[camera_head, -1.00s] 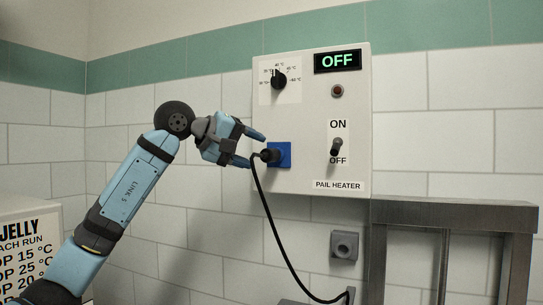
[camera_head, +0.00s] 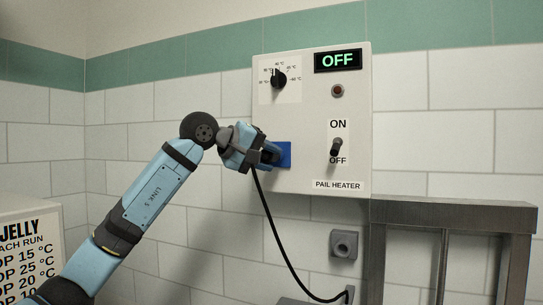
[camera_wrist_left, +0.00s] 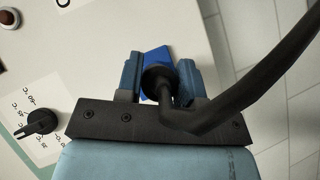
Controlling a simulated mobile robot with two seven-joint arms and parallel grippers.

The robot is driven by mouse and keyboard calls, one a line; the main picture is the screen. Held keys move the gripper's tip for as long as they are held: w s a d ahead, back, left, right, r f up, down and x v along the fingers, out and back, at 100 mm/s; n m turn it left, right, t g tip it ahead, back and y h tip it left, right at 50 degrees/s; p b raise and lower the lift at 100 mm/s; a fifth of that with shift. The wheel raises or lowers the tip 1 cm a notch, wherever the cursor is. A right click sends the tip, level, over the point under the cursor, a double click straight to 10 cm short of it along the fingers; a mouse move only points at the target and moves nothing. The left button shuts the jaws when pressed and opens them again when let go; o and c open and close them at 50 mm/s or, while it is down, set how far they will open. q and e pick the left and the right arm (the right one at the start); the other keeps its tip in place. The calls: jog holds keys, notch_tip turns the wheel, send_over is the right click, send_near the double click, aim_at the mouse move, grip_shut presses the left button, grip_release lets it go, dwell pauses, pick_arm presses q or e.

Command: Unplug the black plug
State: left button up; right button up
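The black plug (camera_wrist_left: 160,78) sits at the blue socket (camera_head: 284,154) on the front of the pail heater panel. Its black cable (camera_head: 268,210) hangs down and also crosses the left wrist view (camera_wrist_left: 240,98). My left gripper (camera_head: 270,154) is at the plug, with one finger on each side. In the left wrist view the two fingers (camera_wrist_left: 161,78) appear to touch the plug's sides, so the gripper looks shut on it. The fingers largely hide the plug in the head view. My right gripper is not in view.
The heater panel (camera_head: 312,110) carries a dial (camera_head: 279,78), a display reading OFF (camera_head: 338,61), a red lamp (camera_head: 337,91) and a toggle switch (camera_head: 336,147). A grey wall socket (camera_head: 344,245) is below. A metal frame (camera_head: 455,214) stands at right.

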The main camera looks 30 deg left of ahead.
pick_arm(q)
grip_shut()
jog(key=shift+s+f, duration=0.1)
jog(key=shift+s+b, duration=0.35)
jog(key=shift+s, duration=0.85)
jog(key=s, duration=0.2)
jog(key=s+b, duration=0.1)
jog(key=s, duration=0.1)
jog(key=s+b, duration=0.1)
jog(key=shift+s+d, duration=0.25)
jog(key=shift+s, duration=0.15)
